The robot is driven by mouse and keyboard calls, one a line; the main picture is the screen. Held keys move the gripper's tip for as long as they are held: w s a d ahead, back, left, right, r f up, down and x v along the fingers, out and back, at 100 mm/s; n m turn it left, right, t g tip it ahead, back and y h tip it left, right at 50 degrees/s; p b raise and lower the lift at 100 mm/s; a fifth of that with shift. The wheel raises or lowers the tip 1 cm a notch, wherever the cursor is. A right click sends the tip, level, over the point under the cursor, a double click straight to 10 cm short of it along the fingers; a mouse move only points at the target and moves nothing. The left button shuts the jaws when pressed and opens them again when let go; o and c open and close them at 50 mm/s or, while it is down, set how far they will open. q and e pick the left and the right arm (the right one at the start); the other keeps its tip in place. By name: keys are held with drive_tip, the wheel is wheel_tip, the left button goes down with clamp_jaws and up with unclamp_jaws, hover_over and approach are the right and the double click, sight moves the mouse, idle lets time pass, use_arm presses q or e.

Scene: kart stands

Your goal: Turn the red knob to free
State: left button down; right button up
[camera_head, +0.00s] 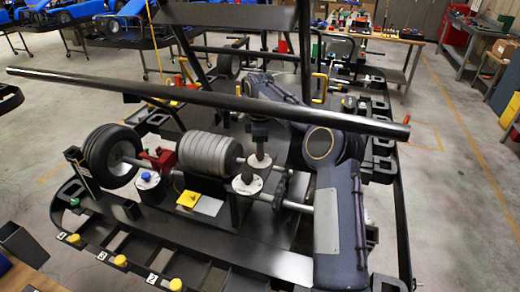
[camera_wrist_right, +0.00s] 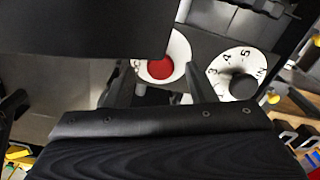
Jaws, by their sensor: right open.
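The red knob (camera_wrist_right: 159,68) sits on a round white dial plate in the right wrist view, partly covered by dark gripper parts. Its pointer position and most of its lettering cannot be read. In the head view the knob's red top is hidden under my right gripper (camera_head: 259,146), but part of a white plate (camera_head: 257,162) shows there. My right gripper points down over it and is open; the wrist view shows dark finger parts on either side of the knob. Whether they touch it I cannot tell. My left gripper is not in view.
A second white dial with numbers and a black knob (camera_wrist_right: 243,88) stands close beside it, also in the head view (camera_head: 247,184). A blue knob (camera_head: 146,178), grey ribbed cylinder (camera_head: 208,153) and tyre (camera_head: 110,157) are left. A long dark bar (camera_head: 200,97) crosses above.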

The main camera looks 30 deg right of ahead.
drive_tip(key=shift+f, duration=0.7)
drive_tip(key=c, duration=1)
drive_tip(key=shift+o, duration=0.2)
drive_tip(key=shift+m, duration=3)
drive_tip(key=o, duration=1)
drive_tip(key=shift+c, duration=0.2)
